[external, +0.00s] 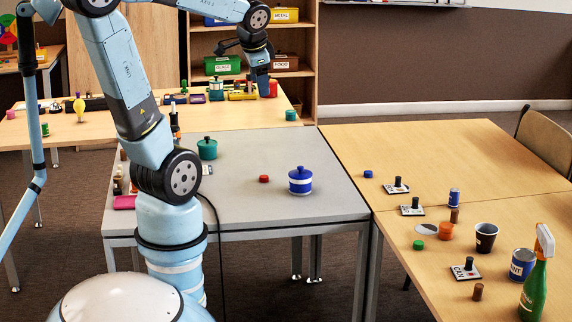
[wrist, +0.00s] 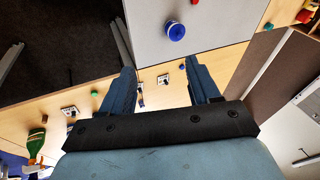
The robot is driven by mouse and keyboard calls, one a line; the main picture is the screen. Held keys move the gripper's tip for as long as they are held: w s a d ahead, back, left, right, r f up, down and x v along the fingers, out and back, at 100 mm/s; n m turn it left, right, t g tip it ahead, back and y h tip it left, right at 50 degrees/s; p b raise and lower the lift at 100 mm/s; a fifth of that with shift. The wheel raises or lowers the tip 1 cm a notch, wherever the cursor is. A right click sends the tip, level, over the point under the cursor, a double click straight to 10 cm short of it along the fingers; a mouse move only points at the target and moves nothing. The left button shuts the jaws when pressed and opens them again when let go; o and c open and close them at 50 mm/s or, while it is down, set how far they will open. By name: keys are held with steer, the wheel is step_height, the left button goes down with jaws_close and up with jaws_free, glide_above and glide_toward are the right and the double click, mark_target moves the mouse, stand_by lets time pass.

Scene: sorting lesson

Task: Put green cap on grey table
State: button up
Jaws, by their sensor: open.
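A small green cap (external: 418,245) lies on the wooden table at the right in the external view, beside an orange cap. A small green thing (wrist: 95,92) at the left of the wrist view looks like it. The grey table (external: 330,205) stands in the middle; part of it shows at the top of the wrist view (wrist: 145,40). My gripper (external: 262,88) is over the back wooden table, far from the green cap. In the wrist view its two blue fingers (wrist: 160,72) are apart, with nothing between them.
On the grey table stand a blue pot (external: 300,182), a red cap (external: 264,179) and a teal pot (external: 207,149). Its front right is clear. A cup (external: 486,237), a blue can (external: 522,264) and a green spray bottle (external: 535,290) stand near the green cap.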

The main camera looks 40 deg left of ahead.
steer(key=w+d+f+m, duration=0.5)
steer(key=w+d+m, duration=0.3)
steer(key=d+m, duration=0.1)
steer(key=m+g+h, duration=0.1)
steer(key=m+h, duration=0.1)
steer(key=m, duration=2)
glide_above(418, 242)
steer(key=s, duration=0.4)
step_height(418, 242, down, 21)
steer(key=x, duration=1.4)
steer(key=shift+s+f, duration=0.1)
steer(key=shift+s, duration=0.25)
jaws_close()
